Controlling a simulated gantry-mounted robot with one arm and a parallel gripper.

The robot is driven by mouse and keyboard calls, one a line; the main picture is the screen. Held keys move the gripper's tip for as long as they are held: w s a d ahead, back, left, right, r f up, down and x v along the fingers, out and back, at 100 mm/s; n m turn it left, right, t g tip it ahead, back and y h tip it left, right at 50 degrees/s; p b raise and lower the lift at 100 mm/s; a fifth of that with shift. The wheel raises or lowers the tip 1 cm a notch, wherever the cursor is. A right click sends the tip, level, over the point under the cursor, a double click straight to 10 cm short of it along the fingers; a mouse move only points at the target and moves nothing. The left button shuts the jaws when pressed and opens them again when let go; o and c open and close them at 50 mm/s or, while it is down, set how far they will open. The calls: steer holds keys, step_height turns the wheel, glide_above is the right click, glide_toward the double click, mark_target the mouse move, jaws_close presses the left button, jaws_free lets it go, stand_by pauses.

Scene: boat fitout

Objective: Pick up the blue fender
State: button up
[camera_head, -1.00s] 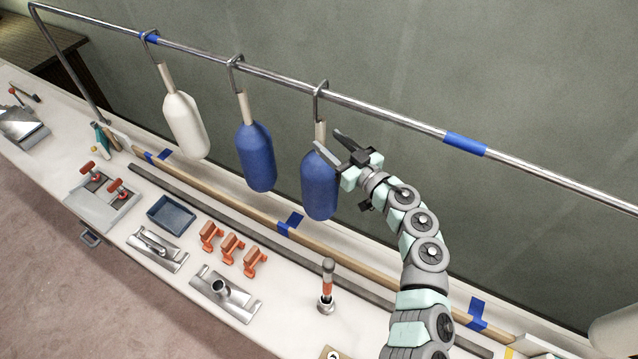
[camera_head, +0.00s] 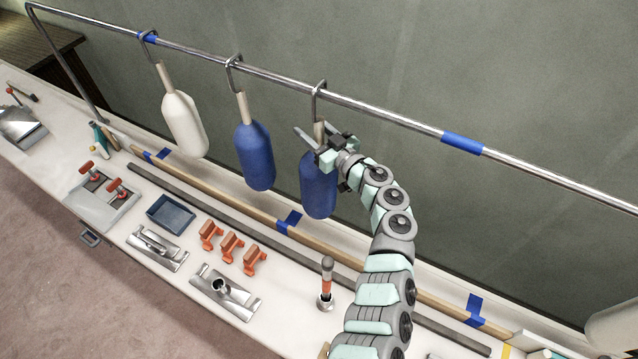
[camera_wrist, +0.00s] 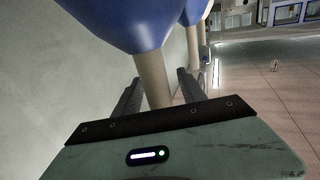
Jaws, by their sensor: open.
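Two blue fenders hang from hooks on the metal rail. The right blue fender (camera_head: 318,188) is partly covered at its top by my gripper (camera_head: 310,132). The other blue fender (camera_head: 255,156) hangs to its left, clear of my arm. In the wrist view the near blue fender (camera_wrist: 130,22) fills the top, and its pale neck (camera_wrist: 153,80) runs between my open fingers (camera_wrist: 160,92). I cannot tell whether either finger touches the neck.
A white fender (camera_head: 185,124) hangs further left on the rail (camera_head: 390,117). The bench below holds orange clamps (camera_head: 232,246), a blue tray (camera_head: 171,213), metal fittings (camera_head: 224,291) and an upright orange-handled tool (camera_head: 326,283). A wall stands behind the rail.

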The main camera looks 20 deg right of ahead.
steer(key=shift+c, duration=0.5)
jaws_close()
stand_by(0.8)
